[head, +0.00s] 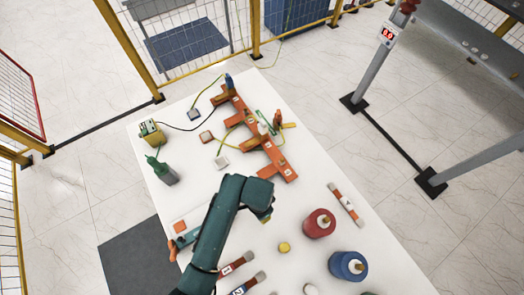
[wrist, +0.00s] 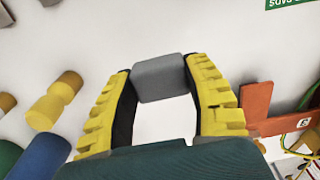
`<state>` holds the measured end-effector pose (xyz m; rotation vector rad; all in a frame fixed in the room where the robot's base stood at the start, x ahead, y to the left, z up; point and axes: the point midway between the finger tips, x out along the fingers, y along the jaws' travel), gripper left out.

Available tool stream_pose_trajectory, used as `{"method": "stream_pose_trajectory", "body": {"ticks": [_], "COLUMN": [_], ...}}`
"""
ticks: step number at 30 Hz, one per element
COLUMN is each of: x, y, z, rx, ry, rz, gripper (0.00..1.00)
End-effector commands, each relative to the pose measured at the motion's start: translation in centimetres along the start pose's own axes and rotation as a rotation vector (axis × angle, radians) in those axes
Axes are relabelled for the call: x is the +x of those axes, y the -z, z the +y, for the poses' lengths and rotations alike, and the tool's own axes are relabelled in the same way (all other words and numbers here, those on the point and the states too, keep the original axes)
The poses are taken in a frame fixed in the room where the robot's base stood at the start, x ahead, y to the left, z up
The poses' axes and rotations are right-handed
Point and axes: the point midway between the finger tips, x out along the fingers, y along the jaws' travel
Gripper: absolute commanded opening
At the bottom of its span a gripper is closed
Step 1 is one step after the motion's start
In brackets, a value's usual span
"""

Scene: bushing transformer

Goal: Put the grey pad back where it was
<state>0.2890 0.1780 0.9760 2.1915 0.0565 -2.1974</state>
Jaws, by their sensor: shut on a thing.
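My gripper (wrist: 160,74) has its two yellow fingers closed on the sides of a grey pad (wrist: 158,84), which sits between the fingertips in the wrist view. White surface shows below and around the pad; I cannot tell its height above the table. In the head view my gripper (head: 265,214) is over the middle of the white table, mostly hidden by my dark green arm, and the held pad cannot be made out there.
The orange frame (head: 250,128) with wires and small parts stands beyond my gripper. A red bushing (head: 319,223), a blue bushing (head: 348,266) and a yellow piece (head: 284,247) stand nearer. A green bottle-like part (head: 163,171) and a yellow box (head: 151,132) are at left.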

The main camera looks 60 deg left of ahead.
Motion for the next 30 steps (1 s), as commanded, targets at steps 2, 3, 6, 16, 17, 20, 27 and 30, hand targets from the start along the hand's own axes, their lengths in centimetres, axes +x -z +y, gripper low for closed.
{"method": "stream_pose_trajectory", "body": {"ticks": [2, 3, 6, 16, 17, 20, 27, 30], "x": [1.1, 1.7, 3.5, 4.7, 4.7, 5.0, 4.9, 4.9], "y": [0.1, 0.0, 0.1, 0.1, 0.1, 0.1, 0.1, 0.1], "z": [0.0, 0.0, 0.0, 0.0, 0.0, 0.0, 0.0, 0.0], "rx": [0.0, 0.0, 0.0, 0.0, 0.0, 0.0, 0.0, 0.0], "ry": [0.0, 0.0, 0.0, 0.002, 0.001, 0.001, 0.001, 0.001], "rz": [0.0, 0.0, 0.0, 0.002, 0.002, 0.002, 0.002, 0.002], "gripper": [0.17, 0.17, 0.17, 0.17, 0.17, 0.53, 0.76, 0.76]}}
